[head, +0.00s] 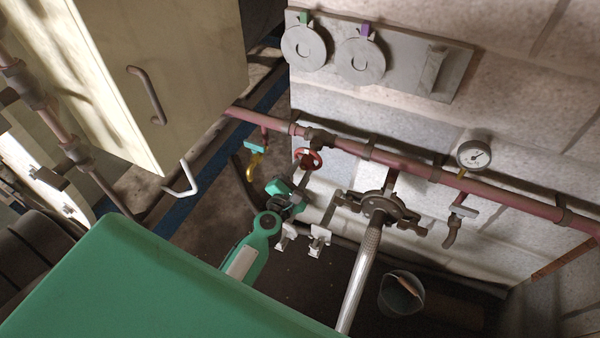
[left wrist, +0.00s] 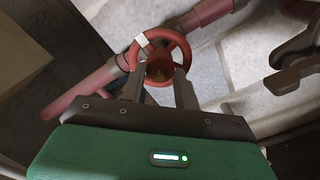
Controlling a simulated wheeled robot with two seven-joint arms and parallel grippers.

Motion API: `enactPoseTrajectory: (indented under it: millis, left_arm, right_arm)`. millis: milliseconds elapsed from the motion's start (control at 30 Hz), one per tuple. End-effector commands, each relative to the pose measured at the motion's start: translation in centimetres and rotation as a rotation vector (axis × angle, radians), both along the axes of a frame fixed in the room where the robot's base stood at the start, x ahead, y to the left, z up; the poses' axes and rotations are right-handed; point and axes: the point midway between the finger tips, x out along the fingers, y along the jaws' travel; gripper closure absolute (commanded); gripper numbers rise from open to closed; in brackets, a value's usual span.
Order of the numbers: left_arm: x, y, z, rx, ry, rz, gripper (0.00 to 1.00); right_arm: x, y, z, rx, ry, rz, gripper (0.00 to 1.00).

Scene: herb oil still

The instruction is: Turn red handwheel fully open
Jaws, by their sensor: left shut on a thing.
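The red handwheel (head: 308,158) sits on a short branch below the dull red pipe, near the middle of the head view. In the left wrist view the red handwheel (left wrist: 182,45) shows its rim, hub and a white mark at the upper left of the rim. My left gripper (head: 301,177) reaches up to the wheel from below. In the left wrist view my left gripper (left wrist: 160,76) has its two fingers at the wheel's lower side, one on each side of the hub, shut on it. The exact finger contact is partly hidden. My right gripper is not in view.
The dull red pipe (head: 345,145) runs along the block wall. A cream cabinet (head: 185,70) stands left. A bucket (head: 401,295) is on the floor.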

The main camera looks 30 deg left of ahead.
Motion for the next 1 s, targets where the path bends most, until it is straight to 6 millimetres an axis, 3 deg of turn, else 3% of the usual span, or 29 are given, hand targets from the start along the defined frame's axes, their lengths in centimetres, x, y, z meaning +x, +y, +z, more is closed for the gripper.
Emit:
enactPoseTrajectory:
  millis: [367, 667, 1000]
  left_arm:
    - [0.0, -0.1, -0.1, -0.279, -0.007, 0.003, 0.91]
    - [0.0, -0.1, -0.1, -0.466, -0.014, 0.002, 0.91]
    - [-0.1, -0.1, -0.1, -0.792, -0.023, 0.001, 0.91]
  right_arm:
    - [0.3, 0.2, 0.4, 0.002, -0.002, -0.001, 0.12]
    - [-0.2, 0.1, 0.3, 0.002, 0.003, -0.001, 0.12]
    - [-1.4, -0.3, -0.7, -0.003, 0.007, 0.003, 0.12]
